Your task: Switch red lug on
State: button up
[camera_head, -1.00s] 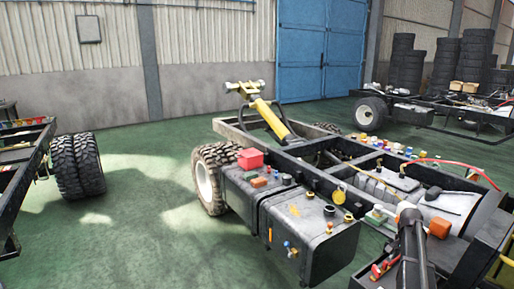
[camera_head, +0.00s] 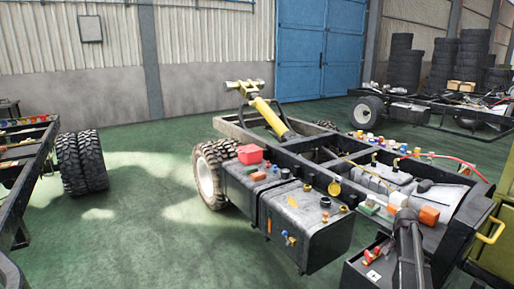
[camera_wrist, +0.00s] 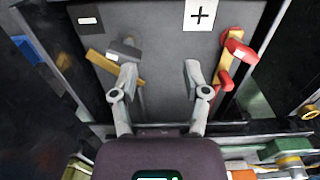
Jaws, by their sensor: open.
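The red lug (camera_wrist: 233,56) is a red, lever-like piece at the right side of a dark grey box top (camera_wrist: 155,25) in the wrist view, beside a white plate with a black plus (camera_wrist: 199,14). A grey lug (camera_wrist: 124,50) with a yellow bar (camera_wrist: 100,66) sits at the left, near a minus mark (camera_wrist: 88,20). My gripper (camera_wrist: 158,72) is open and empty over the box, its right finger left of the red lug and apart from it in the picture. In the head view red parts (camera_head: 373,254) show on the box (camera_head: 358,274), left of my arm; my fingertips cannot be made out there.
The chassis frame (camera_head: 325,170) carries black tanks (camera_head: 300,228) with caps and loose coloured parts. A yellow rail (camera_head: 492,231) stands at the right. Another chassis with wheels (camera_head: 82,163) is at the left. Green floor (camera_head: 140,215) between them is open.

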jog(key=s+a+f+n+b, duration=0.35)
jog(key=s+a, duration=0.35)
jog(key=a, duration=0.4)
jog(key=s+a+f+n+b, duration=0.35)
jog(key=s+a, duration=0.25)
jog(key=a, duration=0.6)
jog(key=s+a+f+n+b, duration=0.2)
jog(key=s+a+n, duration=0.2)
jog(key=s+a, duration=0.5)
notch_tip(320, 180, up, 25)
jog(key=w+a+p, duration=0.2)
jog(key=p, duration=2.3)
jog(key=shift+w, duration=0.25)
